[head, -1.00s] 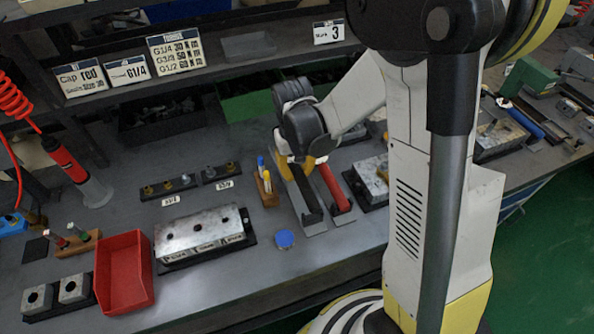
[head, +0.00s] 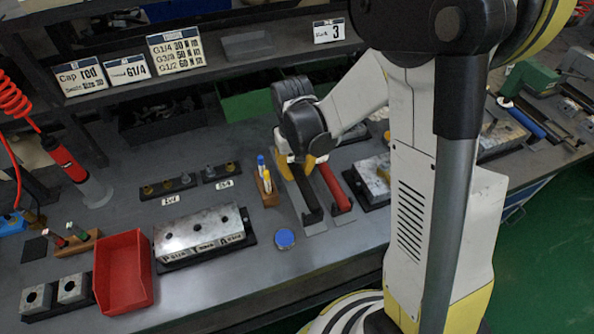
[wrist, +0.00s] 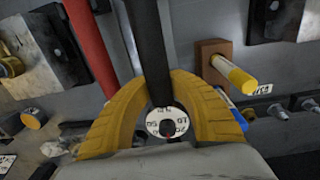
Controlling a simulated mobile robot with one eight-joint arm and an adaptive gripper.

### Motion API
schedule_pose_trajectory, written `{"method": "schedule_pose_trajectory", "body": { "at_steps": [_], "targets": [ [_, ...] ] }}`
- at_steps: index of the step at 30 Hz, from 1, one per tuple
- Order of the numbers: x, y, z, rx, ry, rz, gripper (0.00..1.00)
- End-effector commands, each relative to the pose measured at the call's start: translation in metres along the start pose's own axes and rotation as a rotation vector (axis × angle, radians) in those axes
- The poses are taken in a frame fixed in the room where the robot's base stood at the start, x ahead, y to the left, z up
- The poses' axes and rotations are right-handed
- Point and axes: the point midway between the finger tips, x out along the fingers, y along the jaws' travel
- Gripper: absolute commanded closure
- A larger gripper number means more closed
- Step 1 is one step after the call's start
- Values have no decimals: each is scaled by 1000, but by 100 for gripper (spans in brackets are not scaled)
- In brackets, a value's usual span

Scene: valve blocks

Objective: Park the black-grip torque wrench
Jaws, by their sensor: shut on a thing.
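The black-grip torque wrench (head: 307,196) lies along a grey plate (head: 317,227) on the bench, or just above it; I cannot tell whether it touches. My gripper (head: 298,166) is over its far end, pointing down. In the wrist view, the yellow fingers of my gripper (wrist: 160,88) close around the black shaft (wrist: 149,45), beside a round numbered dial (wrist: 167,122). A red-grip wrench (head: 335,187) lies parallel, just to the right; it also shows in the wrist view (wrist: 90,45). The far end of the black wrench is hidden by my gripper.
A wooden pen holder (head: 267,196) stands close left of my gripper. A blue cap (head: 285,238), a metal valve block (head: 199,233) and a red tray (head: 124,272) lie further left. Another block (head: 371,178) is to the right. A shelf with label cards runs behind.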

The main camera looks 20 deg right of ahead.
Motion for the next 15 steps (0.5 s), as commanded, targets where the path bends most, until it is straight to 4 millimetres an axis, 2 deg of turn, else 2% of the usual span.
{"method": "schedule_pose_trajectory", "body": {
  "at_steps": [15],
  "targets": [
    [9,0,0,0,0,0,100]
  ]
}}
